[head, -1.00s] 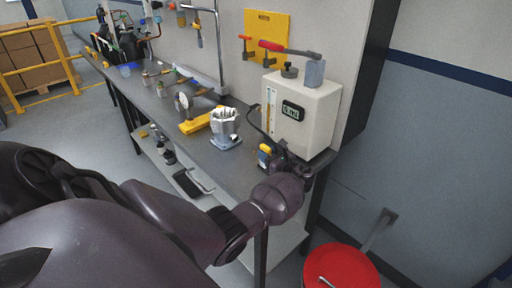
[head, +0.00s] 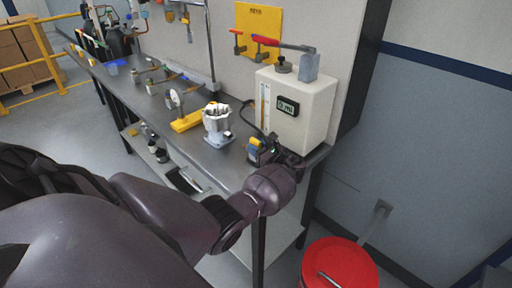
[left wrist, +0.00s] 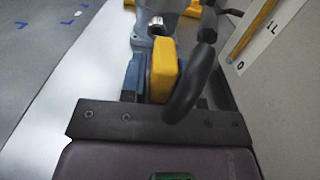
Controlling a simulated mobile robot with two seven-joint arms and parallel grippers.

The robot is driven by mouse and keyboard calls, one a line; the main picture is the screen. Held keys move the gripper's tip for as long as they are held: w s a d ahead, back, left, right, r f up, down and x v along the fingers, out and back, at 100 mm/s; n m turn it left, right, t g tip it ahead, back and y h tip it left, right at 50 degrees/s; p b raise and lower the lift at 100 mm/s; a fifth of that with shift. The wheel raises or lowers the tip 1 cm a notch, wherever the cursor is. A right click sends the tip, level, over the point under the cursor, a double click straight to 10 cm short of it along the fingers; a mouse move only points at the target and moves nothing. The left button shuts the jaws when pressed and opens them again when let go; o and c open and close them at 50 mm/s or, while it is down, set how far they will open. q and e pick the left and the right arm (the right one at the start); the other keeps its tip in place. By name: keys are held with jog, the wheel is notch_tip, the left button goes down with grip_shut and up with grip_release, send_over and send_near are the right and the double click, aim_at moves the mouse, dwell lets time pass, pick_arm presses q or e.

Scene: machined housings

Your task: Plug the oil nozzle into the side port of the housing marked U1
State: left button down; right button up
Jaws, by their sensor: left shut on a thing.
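The oil nozzle (head: 254,146) has a yellow body and a black hose. My left gripper (head: 263,153) is shut on it over the front edge of the bench. In the left wrist view, the yellow nozzle (left wrist: 165,68) stands between the bluish fingers, with the hose looping at its right. A silver-grey housing (head: 217,124) stands upright on the bench, left of the nozzle. Its lower part (left wrist: 142,22) shows straight ahead in the wrist view, with a round metal fitting facing the nozzle. The nozzle looks apart from the housing. I cannot read a U1 mark. My right gripper is not in view.
A white oil dispenser (head: 312,105) with a display stands just right of my left gripper. Several fittings lie further along the bench. A red-lidded bin (head: 341,265) is on the floor at the right.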

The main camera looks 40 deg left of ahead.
pick_arm(q)
jog(key=shift+a+f, duration=0.1)
jog(key=shift+a, duration=0.9)
jog(key=shift+w+a+b, duration=0.15)
jog(key=shift+a+b, duration=0.25)
jog(key=shift+a, duration=1.55)
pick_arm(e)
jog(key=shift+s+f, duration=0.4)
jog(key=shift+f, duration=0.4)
pick_arm(q)
jog(key=shift+w, duration=0.1)
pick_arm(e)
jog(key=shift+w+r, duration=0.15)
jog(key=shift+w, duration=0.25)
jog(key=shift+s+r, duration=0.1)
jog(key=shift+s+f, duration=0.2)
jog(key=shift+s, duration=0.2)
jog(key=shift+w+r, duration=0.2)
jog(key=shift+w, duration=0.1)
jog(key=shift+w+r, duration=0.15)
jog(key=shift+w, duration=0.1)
